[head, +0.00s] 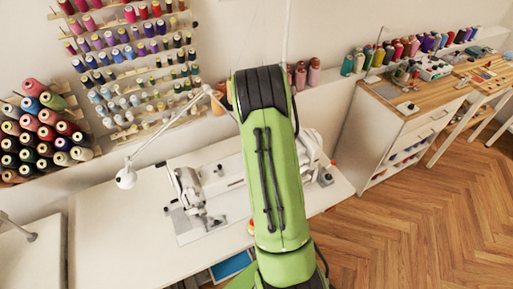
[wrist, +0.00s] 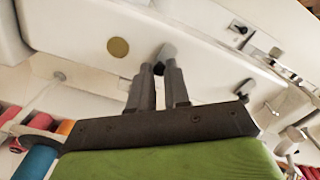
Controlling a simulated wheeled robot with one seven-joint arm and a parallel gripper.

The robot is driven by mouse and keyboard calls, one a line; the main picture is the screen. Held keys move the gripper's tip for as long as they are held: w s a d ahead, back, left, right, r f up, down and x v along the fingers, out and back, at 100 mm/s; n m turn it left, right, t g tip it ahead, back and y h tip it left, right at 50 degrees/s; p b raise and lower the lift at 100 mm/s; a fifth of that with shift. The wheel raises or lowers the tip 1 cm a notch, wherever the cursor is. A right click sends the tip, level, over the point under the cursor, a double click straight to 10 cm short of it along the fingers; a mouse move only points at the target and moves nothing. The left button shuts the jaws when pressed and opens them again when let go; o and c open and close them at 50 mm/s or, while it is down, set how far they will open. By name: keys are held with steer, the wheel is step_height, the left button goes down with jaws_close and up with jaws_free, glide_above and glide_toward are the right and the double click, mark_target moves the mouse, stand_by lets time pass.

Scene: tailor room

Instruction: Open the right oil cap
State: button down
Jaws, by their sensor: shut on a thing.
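The white sewing machine (head: 226,180) stands on the white table in the head view, and my green arm covers its middle. In the wrist view its white body (wrist: 85,32) fills the upper part. My gripper (wrist: 159,69) reaches up to this body, its two grey fingers close together. A small dark grey cap (wrist: 167,51) shows at the fingertips, and the fingers are shut on it. The fingertips hide part of the cap. My gripper is hidden behind my arm in the head view.
A round brass-coloured disc (wrist: 118,47) sits on the machine body left of the fingers. A white lamp (head: 126,178) reaches over the table (head: 110,225). Thread racks (head: 130,60) hang behind. A drawer cabinet (head: 385,130) stands right, with open wooden floor in front.

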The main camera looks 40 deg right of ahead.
steer(key=shift+n, duration=0.4)
steer(key=c, duration=1.1)
jaws_free()
step_height(320, 180, up, 16)
steer(key=p, duration=0.2)
steer(key=shift+f, duration=0.1)
